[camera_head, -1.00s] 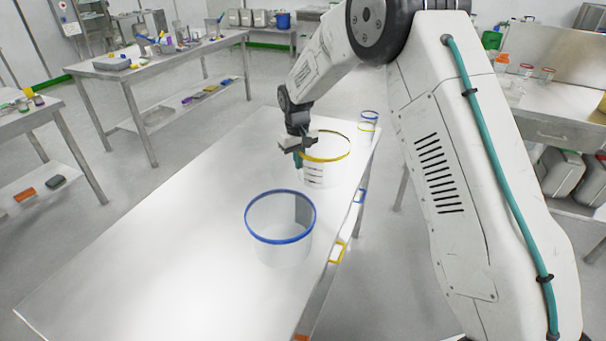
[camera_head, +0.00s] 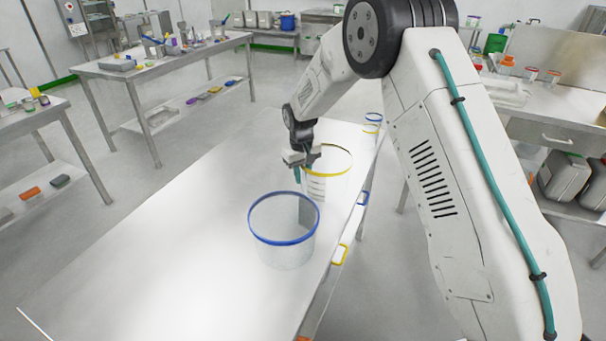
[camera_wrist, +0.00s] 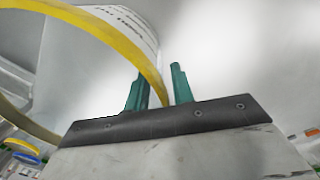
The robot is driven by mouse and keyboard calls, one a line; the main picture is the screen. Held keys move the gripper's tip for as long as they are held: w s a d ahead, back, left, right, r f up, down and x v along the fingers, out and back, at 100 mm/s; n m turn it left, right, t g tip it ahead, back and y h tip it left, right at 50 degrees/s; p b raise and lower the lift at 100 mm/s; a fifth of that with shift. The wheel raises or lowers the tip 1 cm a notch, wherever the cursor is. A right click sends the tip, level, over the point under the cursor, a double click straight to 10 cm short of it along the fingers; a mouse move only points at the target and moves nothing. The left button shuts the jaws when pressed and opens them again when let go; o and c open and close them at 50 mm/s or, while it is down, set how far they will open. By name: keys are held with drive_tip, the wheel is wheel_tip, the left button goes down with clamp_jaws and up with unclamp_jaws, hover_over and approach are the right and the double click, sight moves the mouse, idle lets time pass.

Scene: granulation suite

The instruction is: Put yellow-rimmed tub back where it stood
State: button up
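The yellow-rimmed tub (camera_head: 329,187) is clear, with printed lines on its side. It is upright over the far right part of the long table, and I cannot tell whether its base touches the top. My gripper (camera_head: 302,168) is at the left side of its rim. The lower part of the tub is out of the wrist view.
A larger blue-rimmed tub (camera_head: 283,243) stands nearer on the same table (camera_head: 170,235). Small blue- and yellow-rimmed containers (camera_head: 372,123) stand at the far right corner. The table's left side is bare. A side bench (camera_head: 560,128) stands at right.

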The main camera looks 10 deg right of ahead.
drive_tip(key=shift+r, duration=0.1)
wheel_tip(320, 180, up, 11)
drive_tip(key=s+d+r, duration=0.3)
drive_tip(key=s+r, duration=0.6)
drive_tip(key=r, duration=0.2)
drive_tip(key=s+d+r+m, duration=0.1)
drive_tip(key=s+d+r, duration=0.15)
drive_tip(key=s, duration=0.65)
drive_tip(key=s+d+r+m, duration=0.1)
drive_tip(key=s+d+r, duration=0.15)
drive_tip(key=s, duration=0.65)
drive_tip(key=s+d+r+m, duration=0.1)
drive_tip(key=s+d+r, duration=0.15)
drive_tip(key=s, duration=0.65)
drive_tip(key=s+f+t, duration=0.1)
drive_tip(key=s+f, duration=0.2)
drive_tip(key=s, duration=0.8)
drive_tip(key=shift+s+m+y, duration=0.2)
drive_tip(key=shift+m+y, duration=0.1)
drive_tip(key=shift+d, duration=0.1)
